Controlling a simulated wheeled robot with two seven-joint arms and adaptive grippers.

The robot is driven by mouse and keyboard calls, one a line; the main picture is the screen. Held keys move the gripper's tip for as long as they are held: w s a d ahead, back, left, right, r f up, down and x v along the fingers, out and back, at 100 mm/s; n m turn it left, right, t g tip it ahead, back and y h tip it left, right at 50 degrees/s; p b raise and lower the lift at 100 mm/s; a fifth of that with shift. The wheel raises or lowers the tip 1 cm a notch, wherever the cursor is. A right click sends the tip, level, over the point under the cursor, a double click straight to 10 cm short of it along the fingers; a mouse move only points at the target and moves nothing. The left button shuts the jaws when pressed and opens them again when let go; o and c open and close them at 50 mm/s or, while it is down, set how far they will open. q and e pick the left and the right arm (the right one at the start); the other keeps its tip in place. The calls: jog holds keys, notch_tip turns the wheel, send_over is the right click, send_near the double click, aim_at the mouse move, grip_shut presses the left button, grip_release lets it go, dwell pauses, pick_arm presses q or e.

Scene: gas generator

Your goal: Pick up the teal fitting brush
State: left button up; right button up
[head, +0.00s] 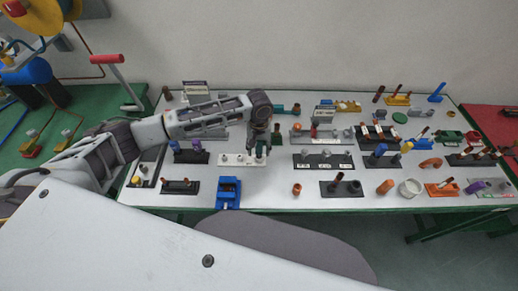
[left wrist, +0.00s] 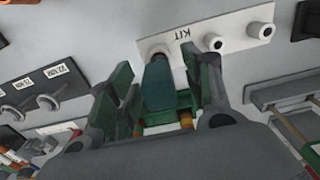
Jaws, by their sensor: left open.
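The teal fitting brush (left wrist: 158,82) stands at one end of the white KIT holder (left wrist: 228,35) in the left wrist view. My left gripper (left wrist: 162,90) is open, with its green fingers on either side of the teal brush; I cannot tell whether they touch it. In the head view the left gripper (head: 262,143) points down over the right end of the white holder (head: 230,159), and largely hides the brush there. The holder's other visible places have pale round sockets or pegs. My right gripper is not in view.
The grey table (head: 270,190) is crowded with holders. A black holder with pale pegs (head: 323,161) is to the right, a blue block (head: 228,192) in front, and a dark holder with blue and purple pieces (head: 190,155) to the left. A teal piece (head: 287,108) lies behind.

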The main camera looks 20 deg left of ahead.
pick_arm(q)
jog(key=shift+f, duration=0.25)
jog(key=shift+c, duration=0.4)
jog(key=c, duration=0.9)
